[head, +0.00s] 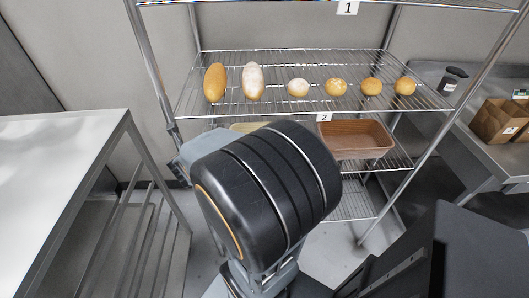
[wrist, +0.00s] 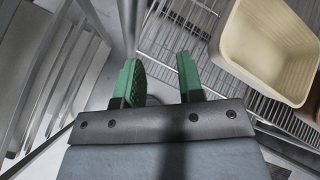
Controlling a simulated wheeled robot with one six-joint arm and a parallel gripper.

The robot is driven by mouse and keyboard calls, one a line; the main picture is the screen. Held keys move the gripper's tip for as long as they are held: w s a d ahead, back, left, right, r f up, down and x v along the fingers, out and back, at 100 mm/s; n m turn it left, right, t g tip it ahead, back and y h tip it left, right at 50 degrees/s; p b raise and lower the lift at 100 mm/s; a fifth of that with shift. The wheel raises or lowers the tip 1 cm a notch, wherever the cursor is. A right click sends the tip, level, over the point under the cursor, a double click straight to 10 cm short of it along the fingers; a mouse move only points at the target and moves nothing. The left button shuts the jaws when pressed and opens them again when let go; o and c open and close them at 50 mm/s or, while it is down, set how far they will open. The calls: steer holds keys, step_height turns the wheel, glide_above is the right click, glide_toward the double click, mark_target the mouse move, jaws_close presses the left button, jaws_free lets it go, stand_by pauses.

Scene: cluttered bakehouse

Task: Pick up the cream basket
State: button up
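The cream basket (wrist: 262,60) sits at the upper right in the wrist view, on a wire shelf, open side toward the camera. In the head view only a small strip of it (head: 247,127) shows behind my arm, on the shelf marked 2. My gripper (wrist: 160,82) has two green fingers spread apart with nothing between them. It is to the left of the basket in the wrist view and does not touch it. In the head view my arm hides the gripper's fingers and most of the basket.
A brown basket (head: 355,139) stands right of the cream one on the same shelf. Several breads and rolls (head: 252,82) lie on the shelf above. A steel rack post (head: 152,75) is close to my arm.

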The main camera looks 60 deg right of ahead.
steer(key=s+d+f+m+g+h, duration=0.2)
steer(key=s+d+f+m+g, duration=0.15)
steer(key=m, duration=0.35)
steer(key=shift+m, duration=0.3)
steer(key=w+d+f, duration=0.1)
steer(key=w+d, duration=0.1)
steer(key=d, duration=0.3)
steer(key=w+d+f+b, duration=0.1)
steer(key=d+f, duration=0.1)
steer(key=d, duration=0.2)
steer(key=w+d+f, duration=0.1)
steer(key=w+d, duration=0.1)
steer(key=d, duration=0.3)
steer(key=shift+w+d+f+b, duration=0.2)
steer(key=shift+w+d+b, duration=0.15)
jaws_close()
steer(key=shift+r, duration=0.1)
